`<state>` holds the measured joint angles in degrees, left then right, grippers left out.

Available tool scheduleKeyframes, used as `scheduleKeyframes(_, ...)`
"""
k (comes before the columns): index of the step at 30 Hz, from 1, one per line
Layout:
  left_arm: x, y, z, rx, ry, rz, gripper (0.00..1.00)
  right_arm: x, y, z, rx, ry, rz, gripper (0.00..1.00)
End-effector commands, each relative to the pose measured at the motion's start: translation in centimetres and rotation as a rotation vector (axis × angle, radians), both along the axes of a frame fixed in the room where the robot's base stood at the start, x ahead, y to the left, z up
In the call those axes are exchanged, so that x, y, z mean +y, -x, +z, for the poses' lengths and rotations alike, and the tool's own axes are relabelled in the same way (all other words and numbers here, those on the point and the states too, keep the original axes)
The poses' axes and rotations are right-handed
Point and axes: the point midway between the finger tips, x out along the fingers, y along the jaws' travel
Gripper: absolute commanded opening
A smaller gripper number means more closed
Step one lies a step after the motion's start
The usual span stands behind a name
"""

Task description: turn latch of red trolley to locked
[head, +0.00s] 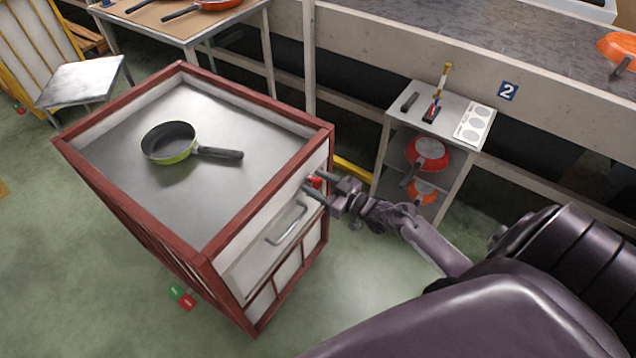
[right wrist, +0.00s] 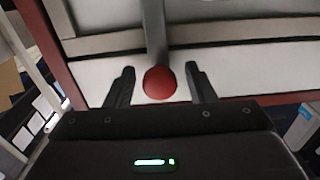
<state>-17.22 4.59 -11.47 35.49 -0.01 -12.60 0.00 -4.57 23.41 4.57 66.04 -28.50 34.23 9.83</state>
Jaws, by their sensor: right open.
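The red trolley (head: 325,142) has a red frame, white panels and a metal top, and stands at the left-centre of the head view. Its latch has a red knob (head: 315,182) on the front face near the right corner. In the right wrist view the red knob (right wrist: 160,82) sits between my fingers, with a grey bar (right wrist: 154,30) above it. My right gripper (head: 318,188) is open, with one finger on each side of the knob; small gaps show on both sides. It also shows in the right wrist view (right wrist: 160,88). My left gripper is not in view.
A green pan (head: 170,145) lies on the trolley top. A metal handle (head: 287,224) is on the trolley front. A small shelf (head: 452,128) with red pans stands right of the trolley, below the conveyor (head: 480,30). Floor in front is clear.

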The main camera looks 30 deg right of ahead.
Motion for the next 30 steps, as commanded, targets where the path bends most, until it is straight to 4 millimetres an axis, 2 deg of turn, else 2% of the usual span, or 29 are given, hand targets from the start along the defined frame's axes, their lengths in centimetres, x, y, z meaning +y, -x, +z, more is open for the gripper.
scheduleKeyframes(5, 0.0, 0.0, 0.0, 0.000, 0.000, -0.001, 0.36, -0.6, 1.4, -0.1, 0.001, 0.002, -0.001, 0.50)
scheduleKeyframes(15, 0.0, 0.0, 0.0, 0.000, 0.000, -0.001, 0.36, -2.6, 6.4, -0.1, 0.002, 0.000, 0.000, 0.50)
scheduleKeyframes(19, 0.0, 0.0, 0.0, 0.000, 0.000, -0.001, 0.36, -3.0, 7.2, -0.1, 0.001, -0.001, 0.000, 0.50)
scheduleKeyframes(30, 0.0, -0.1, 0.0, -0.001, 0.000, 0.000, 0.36, -3.0, 7.2, 0.0, 0.000, 0.000, 0.000, 0.50)
